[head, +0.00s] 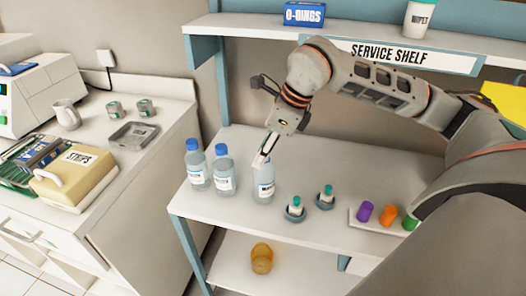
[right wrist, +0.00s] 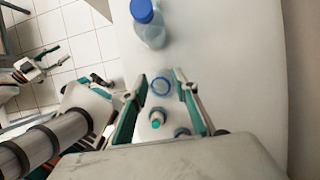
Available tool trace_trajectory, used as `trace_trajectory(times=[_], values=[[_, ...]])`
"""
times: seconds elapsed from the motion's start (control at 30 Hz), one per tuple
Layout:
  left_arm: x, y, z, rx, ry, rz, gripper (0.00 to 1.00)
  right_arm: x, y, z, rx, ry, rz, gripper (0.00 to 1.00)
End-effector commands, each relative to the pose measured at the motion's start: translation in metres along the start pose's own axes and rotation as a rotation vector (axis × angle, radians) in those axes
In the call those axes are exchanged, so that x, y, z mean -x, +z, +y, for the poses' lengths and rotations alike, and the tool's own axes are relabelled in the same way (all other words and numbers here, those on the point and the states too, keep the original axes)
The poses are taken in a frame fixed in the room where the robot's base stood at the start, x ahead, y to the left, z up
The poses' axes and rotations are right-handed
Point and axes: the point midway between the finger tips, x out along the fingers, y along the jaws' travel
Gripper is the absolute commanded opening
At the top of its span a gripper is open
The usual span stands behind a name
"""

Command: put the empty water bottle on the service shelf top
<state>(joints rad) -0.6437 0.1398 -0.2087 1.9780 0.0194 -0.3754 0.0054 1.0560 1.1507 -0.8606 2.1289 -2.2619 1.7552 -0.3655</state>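A clear, capless bottle with a label (head: 263,190) stands upright on the white counter of the shelf unit. In the right wrist view its open mouth (right wrist: 162,86) shows between my right gripper's fingers. My right gripper (head: 264,154) is open at the bottle's top, with gaps visible on both sides in the wrist view (right wrist: 160,74). The service shelf top (head: 260,26) is the white board above its "SERVICE SHELF" sign.
Two blue-capped bottles (head: 197,168) (head: 223,173) stand left of the capless one. Two small teal-capped vials (head: 295,207) (head: 326,196) stand right of it. An O-rings box (head: 304,14) and a wipes tub (head: 419,18) occupy the upper shelf, with bare room between them.

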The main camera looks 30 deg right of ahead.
Motion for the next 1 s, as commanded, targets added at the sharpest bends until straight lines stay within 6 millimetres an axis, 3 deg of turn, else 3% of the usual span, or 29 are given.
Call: trace_trajectory(times=[0.47, 1.0], values=[[0.001, -0.003, -0.001, 0.001, -0.001, 0.003, 0.4, 0.01, 0.002, -0.001, -0.001, -0.002, -0.002, 0.35], [0.005, -0.007, 0.001, 0.01, 0.004, 0.003, 0.4, 0.108, 0.002, -0.001, 0.0, -0.003, -0.003, 0.35]])
